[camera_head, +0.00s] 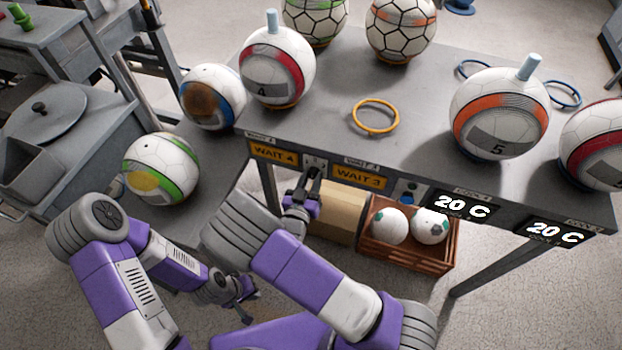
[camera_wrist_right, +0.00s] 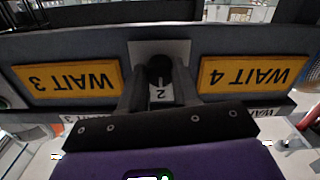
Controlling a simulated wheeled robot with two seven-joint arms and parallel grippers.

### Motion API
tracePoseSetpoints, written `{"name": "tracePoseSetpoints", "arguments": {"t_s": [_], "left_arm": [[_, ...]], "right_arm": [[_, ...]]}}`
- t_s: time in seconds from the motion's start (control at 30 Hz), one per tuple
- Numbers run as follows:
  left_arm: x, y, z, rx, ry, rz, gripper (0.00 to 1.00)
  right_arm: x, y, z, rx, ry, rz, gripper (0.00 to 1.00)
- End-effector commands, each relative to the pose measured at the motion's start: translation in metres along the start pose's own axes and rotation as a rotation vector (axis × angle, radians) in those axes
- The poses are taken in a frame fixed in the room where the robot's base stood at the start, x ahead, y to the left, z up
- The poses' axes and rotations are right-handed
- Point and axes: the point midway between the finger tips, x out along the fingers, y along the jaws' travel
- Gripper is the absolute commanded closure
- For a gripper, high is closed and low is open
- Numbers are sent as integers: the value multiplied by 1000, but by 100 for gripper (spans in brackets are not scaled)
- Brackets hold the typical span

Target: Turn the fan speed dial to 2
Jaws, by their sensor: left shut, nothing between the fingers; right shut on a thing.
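The fan speed dial is a dark round knob (camera_wrist_right: 159,66) on a light plate (camera_wrist_right: 160,48) in the table's front edge, between the two yellow WAIT signs. The plate also shows in the head view (camera_head: 316,162). A numeral 2 shows on the plate beside the knob in the right wrist view. My right gripper (camera_wrist_right: 158,84) is shut on the knob, one finger on each side; in the head view (camera_head: 312,178) it hides most of the dial. Where the dial points cannot be read clearly. My left gripper (camera_head: 242,293) is shut and empty, low in front of the table.
WAIT 4 (camera_head: 274,153) and WAIT 3 (camera_head: 359,177) signs flank the dial. Two 20 C displays (camera_head: 463,206) are further right. Several balls and an orange ring (camera_head: 376,117) are on the table (camera_head: 400,150). A cardboard box (camera_head: 338,212) and a brown crate (camera_head: 409,256) with balls stand below.

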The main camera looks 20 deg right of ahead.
Motion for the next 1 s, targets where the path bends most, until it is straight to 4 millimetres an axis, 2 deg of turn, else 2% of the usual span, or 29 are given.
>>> {"name": "tracePoseSetpoints", "arguments": {"t_s": [0.1,0.13,0.3,0.57,0.67,1.0], "left_arm": [[0,0,0,0,0,0,100],[0,0,0,0,0,0,100],[0,0,0,0,0,0,100],[0,0,0,0,0,0,100],[-1,0,0,0,0,0,100],[-9,4,0,0,0,0,100]], "right_arm": [[-1,0,1,-1,-3,-1,99],[-1,0,1,-1,-3,-1,67],[0,0,1,0,-2,-1,43],[-1,0,0,1,-1,-1,43],[-8,-1,0,0,-2,-3,43],[-62,-1,0,-1,-2,-4,43]]}}
